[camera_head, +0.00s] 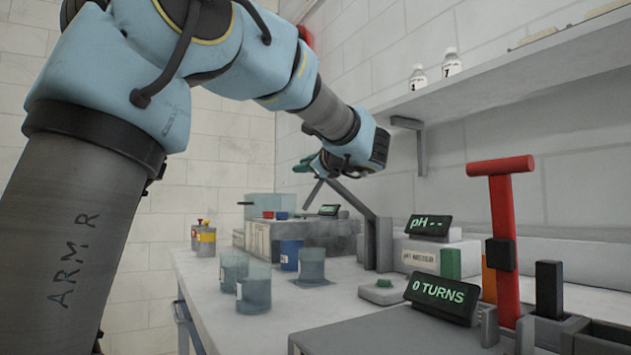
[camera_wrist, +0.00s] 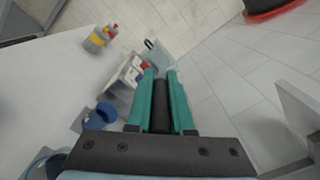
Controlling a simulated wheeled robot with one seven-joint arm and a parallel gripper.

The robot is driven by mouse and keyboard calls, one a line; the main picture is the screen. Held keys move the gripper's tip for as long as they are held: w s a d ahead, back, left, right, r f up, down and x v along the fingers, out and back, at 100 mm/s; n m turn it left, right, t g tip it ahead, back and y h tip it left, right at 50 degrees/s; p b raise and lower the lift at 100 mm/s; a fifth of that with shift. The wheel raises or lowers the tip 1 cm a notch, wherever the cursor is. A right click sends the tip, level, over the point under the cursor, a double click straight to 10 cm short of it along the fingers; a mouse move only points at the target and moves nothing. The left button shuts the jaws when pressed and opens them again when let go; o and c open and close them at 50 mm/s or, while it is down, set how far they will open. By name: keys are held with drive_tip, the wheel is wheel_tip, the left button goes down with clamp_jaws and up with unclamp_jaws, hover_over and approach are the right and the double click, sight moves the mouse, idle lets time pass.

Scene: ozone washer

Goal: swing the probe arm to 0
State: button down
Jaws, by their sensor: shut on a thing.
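The probe arm (camera_head: 352,200) is a dark grey bar that slants up and left from an upright post (camera_head: 378,243) on the bench. A thin probe (camera_head: 313,194) hangs near its raised end. My gripper (camera_head: 307,163) is at that raised end, its teal fingers partly hidden by my wrist. In the wrist view my gripper (camera_wrist: 159,74) has a dark bar (camera_wrist: 161,105) between its two fingers, shut on it. The pH display (camera_head: 429,225) beside the post reads "pH --". I cannot read any angle mark for 0.
Glass beakers (camera_head: 253,291) and a blue cup (camera_head: 291,256) stand on the bench below. A grey box with a clear tank (camera_head: 262,204) is behind. A red T-handle (camera_head: 502,235) and a "0 TURNS" display (camera_head: 439,297) are at right. A shelf (camera_head: 500,85) overhangs.

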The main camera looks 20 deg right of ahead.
drive_tip(key=a+f+n+b, duration=0.4)
drive_tip(key=f+b, duration=1)
drive_tip(key=b, duration=0.4)
drive_tip(key=shift+s+a+n+b, duration=0.15)
drive_tip(key=shift+s+n+b, duration=0.2)
drive_tip(key=shift+n, duration=0.45)
drive_tip(key=shift+f, duration=0.3)
drive_tip(key=c, duration=0.8)
unclamp_jaws()
drive_tip(key=shift+s+r, duration=0.1)
drive_tip(key=shift+s, duration=0.1)
drive_tip(key=s+d+p, duration=0.2)
drive_tip(key=s, duration=0.8)
drive_tip(key=shift+s, duration=0.2)
